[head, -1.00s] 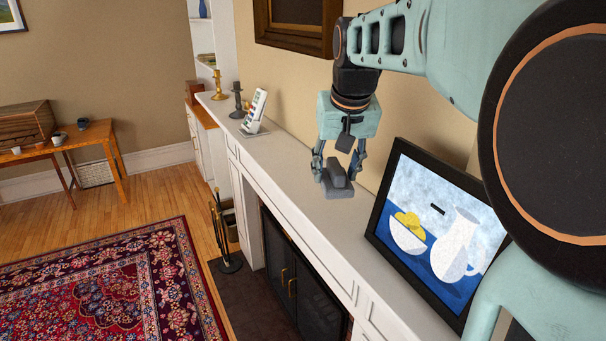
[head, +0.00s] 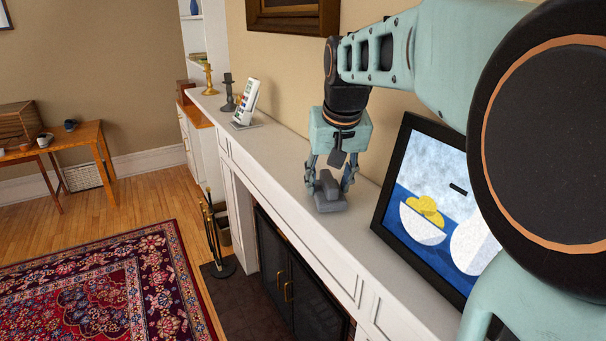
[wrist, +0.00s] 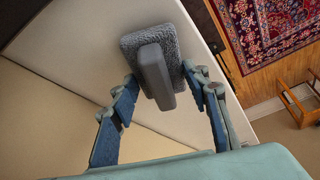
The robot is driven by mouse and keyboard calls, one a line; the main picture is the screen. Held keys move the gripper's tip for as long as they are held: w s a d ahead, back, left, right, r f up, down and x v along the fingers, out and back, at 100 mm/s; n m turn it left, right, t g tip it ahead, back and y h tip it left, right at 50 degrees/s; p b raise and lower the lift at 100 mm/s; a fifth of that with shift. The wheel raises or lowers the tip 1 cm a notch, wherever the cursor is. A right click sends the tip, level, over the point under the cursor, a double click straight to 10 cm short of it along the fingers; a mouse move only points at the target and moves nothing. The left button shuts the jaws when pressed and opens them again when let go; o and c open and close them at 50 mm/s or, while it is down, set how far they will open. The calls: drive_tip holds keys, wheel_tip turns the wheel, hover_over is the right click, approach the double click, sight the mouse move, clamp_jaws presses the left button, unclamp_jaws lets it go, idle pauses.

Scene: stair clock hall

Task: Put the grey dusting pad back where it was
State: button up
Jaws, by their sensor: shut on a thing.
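The grey dusting pad (head: 328,196) has a fuzzy grey base and a smooth dark grip bar on top.
A framed picture of a jug and lemons (head: 432,215) leans on the mantel right of my gripper. A white card stand (head: 246,103), a grey candlestick (head: 228,92) and a brass candlestick (head: 208,79) stand at the far end. Bare shelf lies between the stand and my gripper.

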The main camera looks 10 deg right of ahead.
drive_tip(key=shift+f, duration=0.15)
drive_tip(key=o, duration=1.1)
